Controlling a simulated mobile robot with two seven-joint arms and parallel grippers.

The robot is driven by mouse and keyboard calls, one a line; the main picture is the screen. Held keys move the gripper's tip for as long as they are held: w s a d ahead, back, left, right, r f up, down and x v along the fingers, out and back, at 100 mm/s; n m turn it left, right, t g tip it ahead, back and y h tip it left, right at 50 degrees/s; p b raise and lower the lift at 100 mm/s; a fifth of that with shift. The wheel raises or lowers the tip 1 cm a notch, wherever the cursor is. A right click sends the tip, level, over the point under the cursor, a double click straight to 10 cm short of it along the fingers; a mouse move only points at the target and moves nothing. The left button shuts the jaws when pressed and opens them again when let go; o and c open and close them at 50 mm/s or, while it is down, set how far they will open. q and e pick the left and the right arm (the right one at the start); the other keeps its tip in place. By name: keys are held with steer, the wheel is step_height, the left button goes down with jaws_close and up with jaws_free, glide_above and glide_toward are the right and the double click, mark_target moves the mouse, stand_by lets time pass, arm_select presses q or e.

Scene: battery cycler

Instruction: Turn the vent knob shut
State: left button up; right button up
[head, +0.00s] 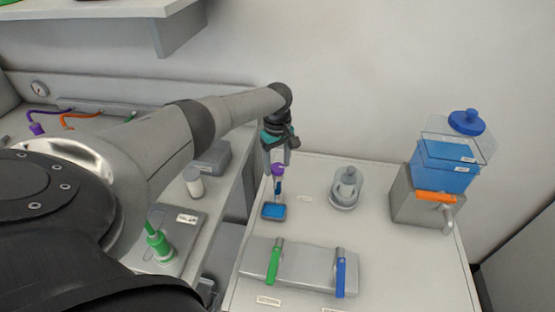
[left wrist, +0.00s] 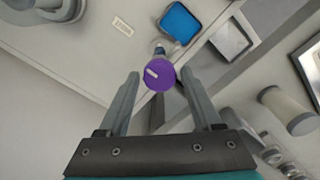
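A purple round knob (head: 278,169) with a pale pointer mark stands on an upright stem above a small blue-topped tray (head: 273,211) on the right-hand bench. I take it to be the vent knob; no readable label confirms this. My left gripper (head: 277,158) points down directly over it. In the left wrist view the purple knob (left wrist: 160,73) shows between the two fingertips, with a gap on each side. The fingers (left wrist: 160,76) are apart and hold nothing. I cannot tell how far below the fingertips the knob sits. My right gripper is out of view.
A panel (head: 312,266) with a green lever (head: 274,263) and a blue lever (head: 340,275) lies at the bench front. A clear-domed grey fitting (head: 346,187) and a blue-filled tank (head: 445,165) with an orange handle (head: 436,197) stand to the right. A gap separates the benches.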

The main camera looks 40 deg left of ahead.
arm_select(q)
jaws_close()
stand_by(0.3)
steer(key=shift+m+p, duration=0.75)
steer(key=shift+m, duration=2.15)
steer(key=m, duration=0.6)
steer(key=shift+p, duration=0.3)
steer(key=m, duration=0.6)
